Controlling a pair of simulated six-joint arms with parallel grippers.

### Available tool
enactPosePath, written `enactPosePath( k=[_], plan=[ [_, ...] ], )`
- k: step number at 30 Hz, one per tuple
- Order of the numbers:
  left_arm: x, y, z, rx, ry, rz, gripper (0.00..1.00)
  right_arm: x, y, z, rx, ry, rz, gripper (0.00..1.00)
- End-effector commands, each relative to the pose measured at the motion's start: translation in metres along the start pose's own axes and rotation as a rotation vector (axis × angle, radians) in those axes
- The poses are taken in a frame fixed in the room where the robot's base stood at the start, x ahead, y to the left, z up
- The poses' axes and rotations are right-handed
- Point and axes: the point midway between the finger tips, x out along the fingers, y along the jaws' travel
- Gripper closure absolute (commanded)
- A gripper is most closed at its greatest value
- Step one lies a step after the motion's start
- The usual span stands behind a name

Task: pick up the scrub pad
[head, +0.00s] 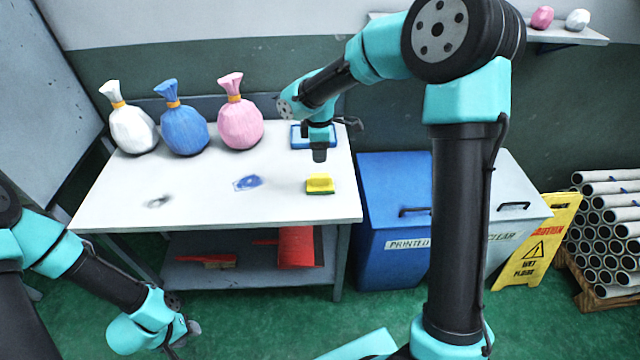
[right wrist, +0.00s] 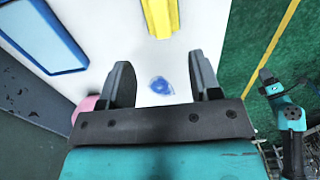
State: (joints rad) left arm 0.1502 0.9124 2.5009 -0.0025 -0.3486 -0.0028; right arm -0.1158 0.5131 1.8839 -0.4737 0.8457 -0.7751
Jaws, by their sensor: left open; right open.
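The scrub pad (head: 320,183), yellow on top with a green underside, lies on the white table near its front right corner. In the right wrist view its yellow part (right wrist: 160,14) shows at the top edge, beyond my fingertips. My right gripper (head: 320,154) is above the table, behind and over the pad, apart from it. Its two fingers stand apart with nothing between them in the right wrist view (right wrist: 163,80). My left gripper (head: 184,338) is low at the bottom left, in front of the table and away from the pad; it is open.
A blue-rimmed tray (head: 299,141) lies at the table's back right. White (head: 132,127), blue (head: 183,128) and pink (head: 240,124) bags stand at the back left. A blue bin (head: 392,200) stands right of the table.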

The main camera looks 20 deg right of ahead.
Motion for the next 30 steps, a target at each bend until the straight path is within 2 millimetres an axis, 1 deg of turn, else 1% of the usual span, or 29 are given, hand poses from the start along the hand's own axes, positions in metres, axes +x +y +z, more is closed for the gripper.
enactPosePath(
  k=[1, 3, 9, 13, 23, 26, 30],
  plan=[
    [0.0, 0.0, 0.0, 0.0, 0.0, 0.0, 0.57, 0.01, -0.001, 0.0, -0.001, -0.001, -0.003, 0.43],
    [0.0, 0.0, 0.0, 0.0, 0.0, 0.0, 0.57, 0.022, -0.001, 0.0, -0.001, -0.001, -0.003, 0.43],
    [0.0, 0.0, 0.0, 0.0, 0.0, 0.0, 0.57, 0.051, 0.0, 0.0, -0.001, 0.0, -0.002, 0.43],
    [0.0, 0.0, 0.0, 0.0, 0.0, 0.0, 0.57, 0.057, 0.0, 0.0, 0.0, 0.001, 0.0, 0.43],
    [0.0, 0.0, 0.0, 0.0, 0.0, 0.0, 0.57, 0.059, 0.0, 0.0, 0.0, 0.001, 0.0, 0.43],
    [0.0, 0.0, 0.0, 0.0, 0.0, 0.0, 0.57, 0.065, -0.001, 0.001, 0.0, 0.0, -0.002, 0.43],
    [0.0, 0.0, 0.0, 0.0, 0.0, 0.0, 0.57, 0.083, -0.002, 0.003, 0.001, 0.0, -0.003, 0.43]
  ],
)
